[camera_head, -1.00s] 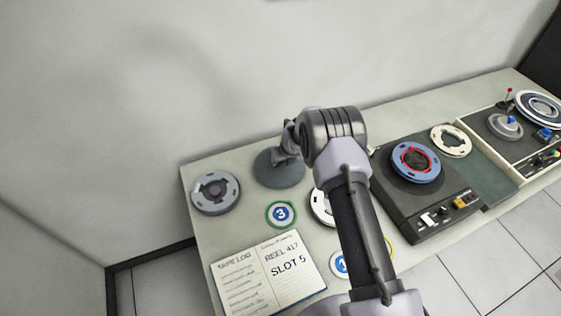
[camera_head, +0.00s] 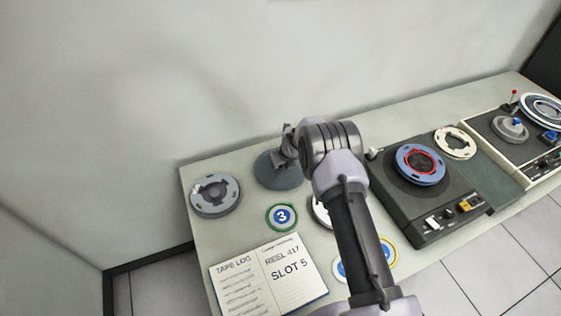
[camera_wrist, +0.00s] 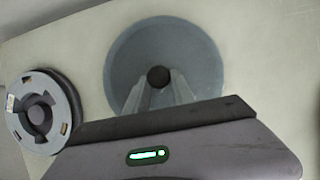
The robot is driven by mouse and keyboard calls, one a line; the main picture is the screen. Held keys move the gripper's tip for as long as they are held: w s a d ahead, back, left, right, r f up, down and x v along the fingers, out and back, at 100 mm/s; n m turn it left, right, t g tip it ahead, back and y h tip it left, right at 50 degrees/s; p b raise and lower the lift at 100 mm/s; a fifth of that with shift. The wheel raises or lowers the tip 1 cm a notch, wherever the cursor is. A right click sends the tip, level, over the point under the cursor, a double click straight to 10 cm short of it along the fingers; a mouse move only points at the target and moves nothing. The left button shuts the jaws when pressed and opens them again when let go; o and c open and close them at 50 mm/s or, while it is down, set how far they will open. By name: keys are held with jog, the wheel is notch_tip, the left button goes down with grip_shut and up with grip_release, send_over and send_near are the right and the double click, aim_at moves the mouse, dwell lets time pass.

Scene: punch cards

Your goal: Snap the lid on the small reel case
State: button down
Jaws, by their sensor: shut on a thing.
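A round blue-grey lid (camera_head: 270,181) with a dark centre knob (camera_wrist: 158,76) is at the back left of the table. It also shows in the wrist view (camera_wrist: 204,62). My gripper (camera_wrist: 158,82) is shut on the knob, one finger on each side. In the head view my gripper (camera_head: 289,158) is over the lid and partly hides it. No case shows under the lid, and I cannot tell from these views whether the lid rests on one or on the table.
A grey reel (camera_head: 215,195) lies left of the lid, close to it in the wrist view (camera_wrist: 42,112). A disc marked 3 (camera_head: 282,216) and an open tape log (camera_head: 268,275) lie in front. A white reel (camera_head: 321,210) is partly behind my arm. A tape deck (camera_head: 430,205) stands right.

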jog(key=shift+r+p, duration=2)
jog(key=shift+r, duration=1.55)
jog(key=shift+f, duration=0.1)
